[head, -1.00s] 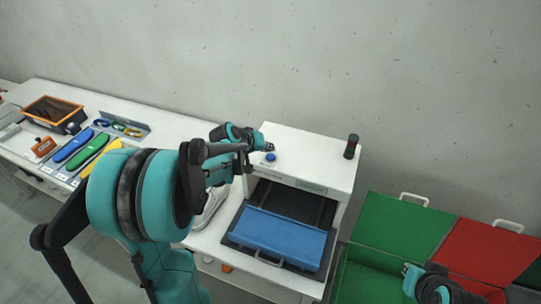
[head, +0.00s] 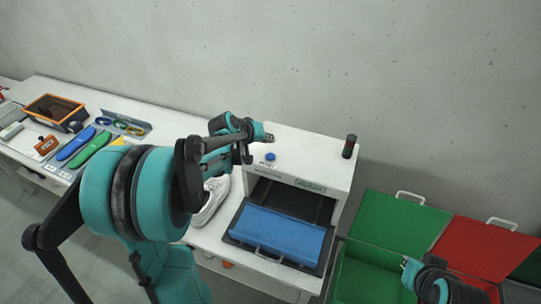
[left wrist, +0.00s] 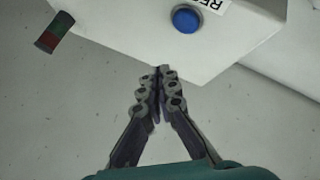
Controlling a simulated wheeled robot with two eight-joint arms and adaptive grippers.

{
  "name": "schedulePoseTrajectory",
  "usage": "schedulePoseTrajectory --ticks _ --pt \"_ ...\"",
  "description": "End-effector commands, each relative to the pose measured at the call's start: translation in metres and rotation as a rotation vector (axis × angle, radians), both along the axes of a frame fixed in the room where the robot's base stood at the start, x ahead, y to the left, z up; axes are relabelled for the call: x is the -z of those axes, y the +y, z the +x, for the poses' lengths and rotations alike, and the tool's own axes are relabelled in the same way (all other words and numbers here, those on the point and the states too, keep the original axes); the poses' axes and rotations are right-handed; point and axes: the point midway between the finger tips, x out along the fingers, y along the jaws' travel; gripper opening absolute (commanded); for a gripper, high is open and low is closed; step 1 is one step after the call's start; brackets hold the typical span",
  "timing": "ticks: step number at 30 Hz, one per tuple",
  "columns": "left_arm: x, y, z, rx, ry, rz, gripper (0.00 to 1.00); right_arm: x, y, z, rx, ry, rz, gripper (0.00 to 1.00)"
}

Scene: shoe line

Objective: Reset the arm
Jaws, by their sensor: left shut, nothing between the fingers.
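My left gripper (head: 268,138) is over the top of the white machine, near its back edge, with the teal left arm reaching in from the left. In the left wrist view its fingers (left wrist: 160,72) are together with nothing between them. The blue button (head: 270,156) on the machine's top is a little in front of the fingertips. It also shows in the left wrist view (left wrist: 186,19), apart from the fingers. Part of my right arm shows at the lower right, but its fingers cannot be made out.
The white machine (head: 325,169) has a blue pad (head: 280,234) on a handled tray at its front and a dark signal lamp (head: 349,146) on top. A white shoe (head: 212,200) is beside it. Green (head: 397,219) and red (head: 484,249) lids are at right; insoles and an orange-rimmed box are at left.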

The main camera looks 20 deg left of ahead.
Motion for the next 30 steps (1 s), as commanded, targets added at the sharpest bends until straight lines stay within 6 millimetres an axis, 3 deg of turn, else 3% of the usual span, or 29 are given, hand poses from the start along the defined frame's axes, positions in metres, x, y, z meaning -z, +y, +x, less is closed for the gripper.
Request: schedulePoseTrajectory --ticks 7,11,14,21,27,30 --pt "0.0 -0.001 0.0 0.001 0.0 0.001 0.0 0.001 0.0 0.0 0.0 0.0 0.0 0.0" --pt "0.007 -0.013 -0.012 0.02 0.01 0.025 0.0 0.016 0.0 0.0 0.0 0.0 0.0 0.0" --pt "0.021 -0.037 -0.037 0.058 0.028 0.074 0.0 0.042 0.0 0.0 0.0 0.0 0.0 0.0" --pt "0.076 -0.095 -0.133 0.179 0.078 0.255 0.0 0.119 0.0 0.0 0.0 0.0 0.0 0.0" --pt "0.136 -0.119 -0.209 0.273 0.097 0.407 0.0 0.174 0.0 0.0 0.0 0.0 0.0 0.0" --pt "0.161 -0.123 -0.236 0.307 0.099 0.465 0.0 0.192 0.0 0.0 0.0 0.0 0.0 0.0"
